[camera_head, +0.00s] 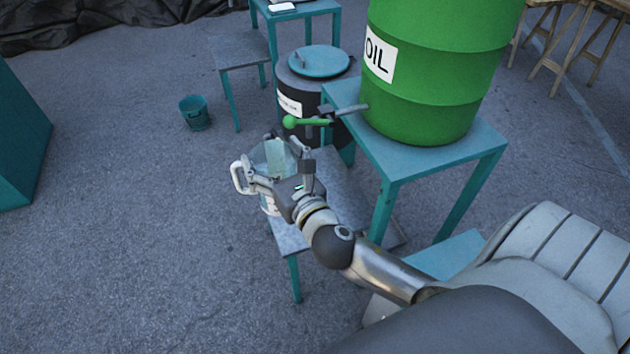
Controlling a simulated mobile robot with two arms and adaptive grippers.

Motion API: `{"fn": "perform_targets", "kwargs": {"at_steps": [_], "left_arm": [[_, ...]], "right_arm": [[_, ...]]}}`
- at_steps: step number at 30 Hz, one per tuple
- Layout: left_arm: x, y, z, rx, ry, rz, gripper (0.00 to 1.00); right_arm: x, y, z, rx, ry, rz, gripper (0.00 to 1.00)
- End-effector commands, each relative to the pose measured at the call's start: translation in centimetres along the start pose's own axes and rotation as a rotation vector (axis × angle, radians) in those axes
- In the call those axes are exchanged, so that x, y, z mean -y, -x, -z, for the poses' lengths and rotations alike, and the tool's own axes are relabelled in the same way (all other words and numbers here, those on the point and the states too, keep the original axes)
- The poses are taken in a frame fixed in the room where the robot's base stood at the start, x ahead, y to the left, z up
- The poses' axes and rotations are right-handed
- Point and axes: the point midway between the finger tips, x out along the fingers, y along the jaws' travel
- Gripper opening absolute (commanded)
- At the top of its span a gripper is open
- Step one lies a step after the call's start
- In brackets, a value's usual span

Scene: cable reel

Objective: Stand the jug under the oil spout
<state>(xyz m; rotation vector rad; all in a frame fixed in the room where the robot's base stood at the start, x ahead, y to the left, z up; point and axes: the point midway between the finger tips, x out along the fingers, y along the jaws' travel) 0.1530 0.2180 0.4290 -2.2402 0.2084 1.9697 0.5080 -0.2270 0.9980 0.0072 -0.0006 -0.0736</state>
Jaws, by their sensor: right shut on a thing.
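A clear jug (272,158) with a white handle (239,179) is at the middle left, at the near edge of a low grey bench (345,205). My right gripper (282,165) is shut on the jug, and its fingers and wrist hide part of it. I cannot tell whether the jug's base touches the bench. The oil spout (345,111), with a green-knobbed lever (292,121), sticks out left from the green OIL drum (430,75). In this view the jug shows just below the lever knob. My left gripper is not in view.
The drum stands on a teal table (400,165). A dark barrel with a teal lid (318,62) stands behind the bench. A small teal bucket (194,113) is on the floor to the left. A teal block (18,140) is at the far left. The floor between is clear.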

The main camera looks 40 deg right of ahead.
Motion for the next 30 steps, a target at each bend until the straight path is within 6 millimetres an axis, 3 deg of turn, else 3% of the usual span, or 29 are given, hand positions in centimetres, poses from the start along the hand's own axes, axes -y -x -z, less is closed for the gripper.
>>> {"fn": "perform_targets", "kwargs": {"at_steps": [1,3,15,24,30], "left_arm": [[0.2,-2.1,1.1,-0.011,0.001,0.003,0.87],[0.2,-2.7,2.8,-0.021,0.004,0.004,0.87],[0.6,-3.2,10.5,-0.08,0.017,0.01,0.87],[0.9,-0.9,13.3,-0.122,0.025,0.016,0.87],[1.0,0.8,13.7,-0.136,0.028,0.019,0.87]], "right_arm": [[0.7,-1.3,3.1,0.004,0.0,0.019,0.42],[1.7,-2.8,5.2,0.005,0.0,0.043,0.42],[8.2,-11.0,16.1,0.008,-0.001,0.196,0.42],[13.6,-16.1,22.6,0.01,-0.001,0.312,0.42],[17.0,-19.0,24.0,0.013,0.0,0.385,0.42]]}}
